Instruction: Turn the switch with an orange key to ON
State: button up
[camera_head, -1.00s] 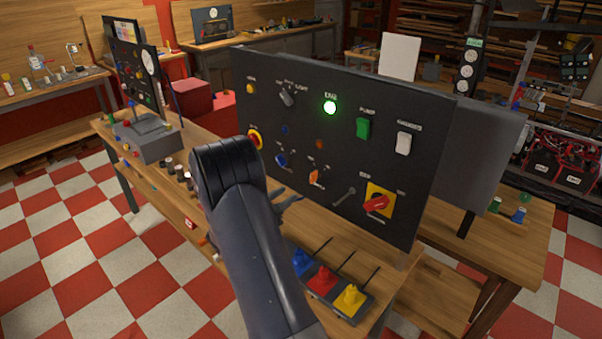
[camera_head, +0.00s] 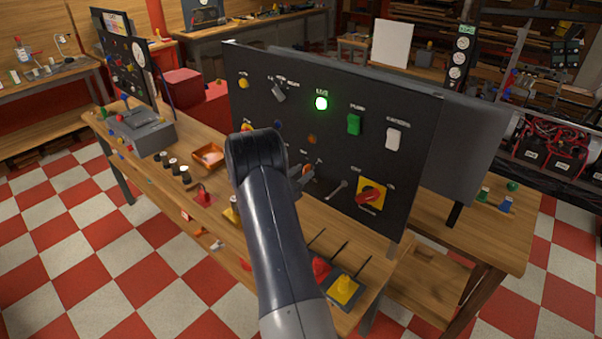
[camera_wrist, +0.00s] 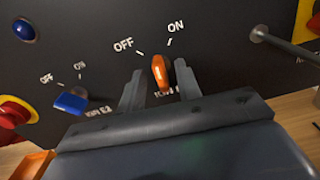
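The orange key (camera_wrist: 161,75) sits in its switch on the black panel (camera_head: 262,101), with OFF printed at its upper left and ON at its upper right. Its upper end lies between the two marks; I cannot tell firmly which it points to. My gripper (camera_wrist: 159,68) is open, with one finger on each side of the key and small gaps showing. In the head view my gripper (camera_head: 303,181) is close to the panel's lower middle and partly hides the orange key (camera_head: 306,169).
A blue key switch (camera_wrist: 70,103) and a red-and-yellow button (camera_wrist: 14,112) are left of my gripper. A metal lever (camera_wrist: 280,45) sticks out at right. A red rotary switch (camera_head: 369,197) is further right. Coloured pedestals, including a yellow one (camera_head: 343,289), stand on the bench below.

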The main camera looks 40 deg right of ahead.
jog(key=shift+c, duration=0.2)
grip_shut()
jog(key=shift+f+b, duration=0.15)
jog(key=shift+b, duration=0.45)
jog(key=shift+f+m+b, duration=0.15)
jog(key=shift+m+b, duration=0.35)
jog(key=shift+b, duration=0.65)
jog(key=m+b, duration=0.6)
jog(key=b, duration=0.7)
jog(key=shift+s+b, duration=0.15)
jog(key=shift+b, duration=0.15)
jog(key=shift+r+b, duration=0.2)
jog(key=shift+b, duration=0.2)
